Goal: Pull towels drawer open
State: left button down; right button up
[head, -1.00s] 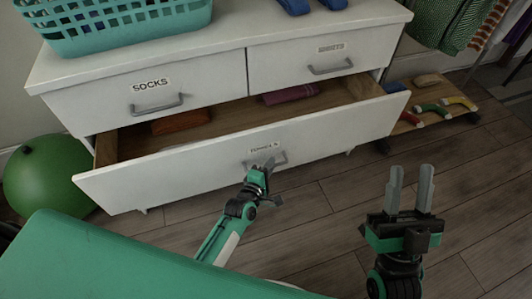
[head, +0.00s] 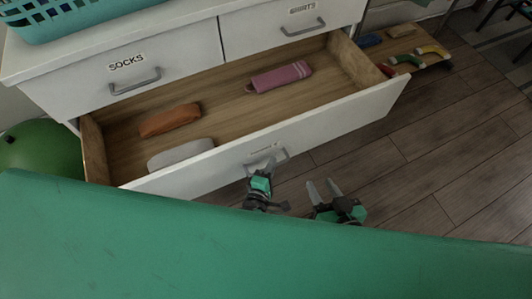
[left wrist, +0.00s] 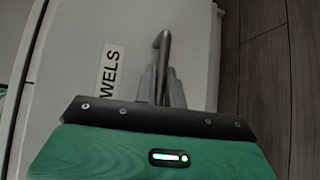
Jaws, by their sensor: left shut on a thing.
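The wide lower drawer (head: 330,122) of the white dresser stands well open in the head view. Its label is partly hidden there; the left wrist view shows the letters "WELS" on the drawer front (left wrist: 75,65). My left gripper (head: 263,172) is at the drawer's grey bar handle (head: 280,158). In the left wrist view its fingers (left wrist: 162,88) are shut on the handle (left wrist: 163,42). Inside lie an orange towel (head: 170,119), a pink towel (head: 280,77) and a light grey towel (head: 181,152). My right gripper (head: 323,188) is open and empty, low over the floor.
Above are the closed socks drawer (head: 135,80) and a closed drawer labelled shorts or similar (head: 290,25). A teal basket (head: 90,15) stands on top. A green ball (head: 40,147) is at left. A low rack (head: 430,62) with coloured items is at right. Wooden floor (head: 440,150) is clear at right.

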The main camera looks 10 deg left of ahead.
pick_arm(q)
jog(key=shift+s+d, duration=0.5)
jog(key=shift+s, duration=0.4)
pick_arm(e)
jog(key=shift+d+f+g+h, duration=0.1)
jog(key=shift+d+g+h, duration=0.2)
jog(key=shift+d, duration=0.15)
pick_arm(q)
jog(key=c, duration=1.5)
grip_release()
